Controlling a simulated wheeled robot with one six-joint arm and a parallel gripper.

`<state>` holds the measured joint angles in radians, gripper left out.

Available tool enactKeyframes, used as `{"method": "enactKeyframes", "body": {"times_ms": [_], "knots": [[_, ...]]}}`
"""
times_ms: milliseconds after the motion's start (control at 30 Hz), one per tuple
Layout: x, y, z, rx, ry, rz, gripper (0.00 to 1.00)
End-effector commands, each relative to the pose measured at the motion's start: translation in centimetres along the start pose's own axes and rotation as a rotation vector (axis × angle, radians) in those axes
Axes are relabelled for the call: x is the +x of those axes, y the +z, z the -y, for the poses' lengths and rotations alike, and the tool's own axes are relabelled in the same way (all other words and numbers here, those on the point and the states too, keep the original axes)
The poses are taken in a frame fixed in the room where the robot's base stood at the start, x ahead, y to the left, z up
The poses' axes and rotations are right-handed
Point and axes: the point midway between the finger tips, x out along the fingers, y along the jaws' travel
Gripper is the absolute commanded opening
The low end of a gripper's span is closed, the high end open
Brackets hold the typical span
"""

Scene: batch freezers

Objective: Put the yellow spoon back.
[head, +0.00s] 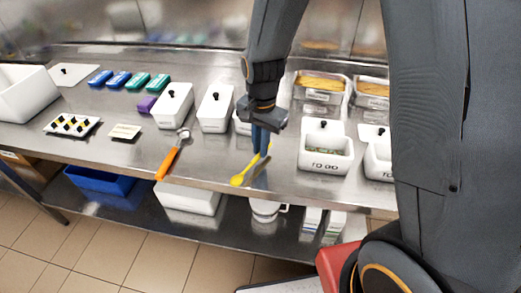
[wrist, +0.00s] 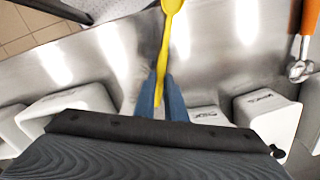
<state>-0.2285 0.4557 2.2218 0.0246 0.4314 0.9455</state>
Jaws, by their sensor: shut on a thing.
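The yellow spoon (head: 238,180) is in my gripper (head: 261,140), over the steel counter near its front edge. In the wrist view the yellow spoon (wrist: 166,40) runs up from between the two blue fingers of my gripper (wrist: 161,95), its bowl at the top edge of the picture. The fingers are shut on its handle. In the head view the bowl points down and to the front left; I cannot tell whether it touches the counter. A white container behind my gripper is partly hidden by it.
An orange-handled scoop (head: 172,160) lies to the left. Lidded white containers (head: 215,110) stand behind it. A white container marked "TO GO" (head: 325,160) stands to the right. Blue and green packs (head: 120,80) lie at the back left. A lower shelf holds a blue bin (head: 100,185) and a white mug (head: 265,210).

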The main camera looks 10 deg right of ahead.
Motion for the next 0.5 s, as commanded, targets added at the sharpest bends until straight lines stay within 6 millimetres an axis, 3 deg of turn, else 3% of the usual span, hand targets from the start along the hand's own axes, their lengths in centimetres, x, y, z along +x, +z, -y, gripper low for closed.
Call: {"method": "enactKeyframes", "body": {"times_ms": [200,500], "knots": [[2.0,0.0,-0.1,0.0,0.001,0.001,0.0],[2.2,0.0,-0.1,0.0,-0.001,0.0,0.0]]}}
